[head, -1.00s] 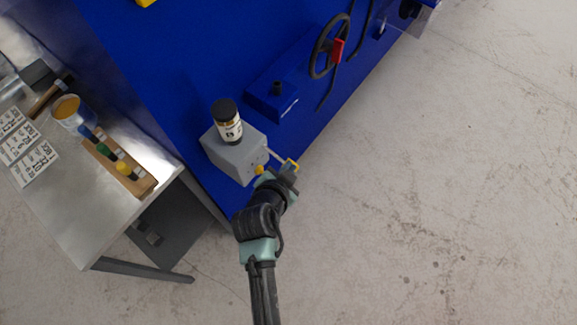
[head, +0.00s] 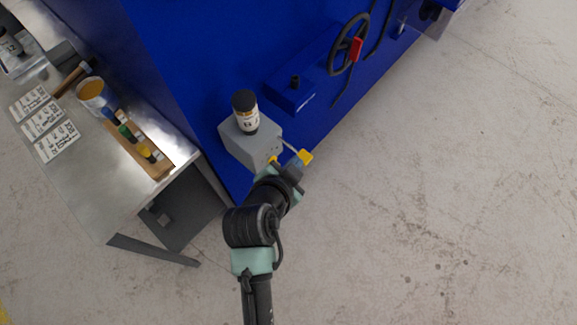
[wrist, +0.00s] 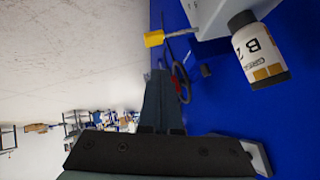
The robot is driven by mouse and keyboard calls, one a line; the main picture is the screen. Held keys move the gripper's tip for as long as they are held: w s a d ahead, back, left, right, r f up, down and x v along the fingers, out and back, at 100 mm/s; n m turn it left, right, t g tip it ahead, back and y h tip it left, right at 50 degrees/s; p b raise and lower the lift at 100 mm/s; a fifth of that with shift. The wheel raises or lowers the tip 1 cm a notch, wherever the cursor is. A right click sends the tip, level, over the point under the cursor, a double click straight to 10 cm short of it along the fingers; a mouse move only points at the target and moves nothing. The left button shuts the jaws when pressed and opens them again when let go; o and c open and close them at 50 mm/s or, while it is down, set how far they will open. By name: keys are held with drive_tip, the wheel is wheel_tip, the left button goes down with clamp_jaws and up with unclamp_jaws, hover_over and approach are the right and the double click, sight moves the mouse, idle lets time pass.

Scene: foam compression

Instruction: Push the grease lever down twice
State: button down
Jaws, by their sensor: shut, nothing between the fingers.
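The grease lever is a thin rod with a yellow handle (head: 305,157), sticking out from the grey pump box (head: 243,148). In the wrist view its yellow handle (wrist: 154,39) lies just beyond my fingertips, with the rod running right to the box (wrist: 205,14). My gripper (head: 294,174) is shut and empty, just below and left of the handle in the head view. The closed fingers (wrist: 160,78) point toward the handle in the wrist view, with a visible gap in the picture. I cannot tell the exact depth between them.
A black-capped bottle (head: 245,112) stands on the pump box, against the blue machine (head: 200,60). A handwheel with a red grip (head: 355,48) is farther along. A metal table (head: 90,190) with labels, a jar and a wooden rack stands left. Floor to the right is clear.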

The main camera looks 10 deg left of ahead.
drive_tip(key=shift+v, duration=1.7)
drive_tip(key=shift+a, duration=0.15)
drive_tip(key=w+r+n+t+y, duration=0.15)
drive_tip(key=w+r+t, duration=0.4)
drive_tip(key=r, duration=1.05)
drive_tip(key=w+r+n+t, duration=0.35)
drive_tip(key=w+r, duration=0.25)
drive_tip(key=r, duration=1)
drive_tip(key=s+d+r+n+t, duration=0.1)
drive_tip(key=s+r+t, duration=0.2)
drive_tip(key=r, duration=0.6)
drive_tip(key=s+r+n+t, duration=0.1)
drive_tip(key=s+r+t, duration=0.2)
drive_tip(key=r, duration=0.6)
drive_tip(key=s+d+r+n+t+y, duration=0.1)
drive_tip(key=s+r+n+t, duration=0.1)
drive_tip(key=s+r, duration=0.3)
wheel_tip(320, 180, up, 5)
drive_tip(key=shift+s+d+f+t, duration=0.2)
drive_tip(key=shift+s+d+t, duration=0.15)
drive_tip(key=shift+t, duration=0.25)
